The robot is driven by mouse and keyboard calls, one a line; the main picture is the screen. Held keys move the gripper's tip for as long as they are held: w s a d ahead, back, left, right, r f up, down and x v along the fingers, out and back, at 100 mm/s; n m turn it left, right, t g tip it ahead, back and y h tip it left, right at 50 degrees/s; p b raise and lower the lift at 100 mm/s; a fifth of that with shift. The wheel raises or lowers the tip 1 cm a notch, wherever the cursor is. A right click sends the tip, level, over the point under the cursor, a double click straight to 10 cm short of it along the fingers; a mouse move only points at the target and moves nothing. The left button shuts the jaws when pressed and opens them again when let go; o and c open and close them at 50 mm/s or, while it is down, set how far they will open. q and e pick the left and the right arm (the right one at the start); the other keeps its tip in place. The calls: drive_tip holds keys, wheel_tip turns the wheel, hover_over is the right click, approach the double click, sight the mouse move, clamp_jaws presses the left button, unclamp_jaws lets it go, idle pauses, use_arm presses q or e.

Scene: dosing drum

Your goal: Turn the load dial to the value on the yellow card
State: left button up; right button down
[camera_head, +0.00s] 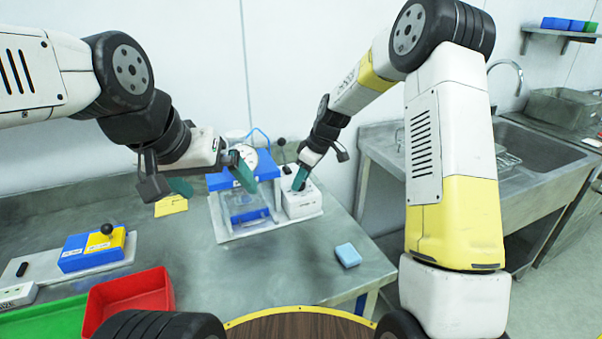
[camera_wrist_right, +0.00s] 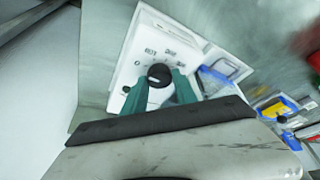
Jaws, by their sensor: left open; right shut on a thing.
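The load dial is a dark round knob (camera_wrist_right: 159,74) on a white box (camera_wrist_right: 140,45) with printed numbers around it, in the right wrist view. The box also shows in the head view (camera_head: 303,205). My right gripper (camera_wrist_right: 160,88) is shut on the dial, its green fingers on either side of the knob; in the head view it (camera_head: 300,180) reaches down to the box top. My left gripper (camera_head: 212,184) is open and empty, in the air left of the blue press-like device. The yellow card (camera_head: 171,206) lies on the table behind; its writing is too small to read.
The blue device with a round gauge (camera_head: 240,185) stands beside the white box on a pale plate. A light-blue block (camera_head: 348,255), a red bin (camera_head: 130,296), a green tray (camera_head: 45,320) and a blue-yellow unit with a black knob (camera_head: 92,249) are on the table.

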drive_tip(key=m, duration=0.2)
drive_tip(key=m+t+h, duration=0.1)
drive_tip(key=m, duration=0.1)
drive_tip(key=shift+s+a+m+t, duration=0.15)
drive_tip(key=shift+m+t, duration=0.15)
drive_tip(key=shift+m, duration=0.1)
drive_tip(key=m+h, duration=0.1)
drive_tip(key=m, duration=0.3)
drive_tip(key=shift+a+m+t+h, duration=0.15)
drive_tip(key=shift+m+t+h, duration=0.15)
drive_tip(key=shift+t+h, duration=0.1)
drive_tip(key=m+h, duration=0.1)
drive_tip(key=m, duration=0.2)
drive_tip(key=shift+m, duration=0.3)
drive_tip(key=shift+m+h, duration=0.9)
drive_tip(key=shift+m, duration=1)
drive_tip(key=c, duration=1)
unclamp_jaws()
drive_tip(key=shift+a, duration=0.1)
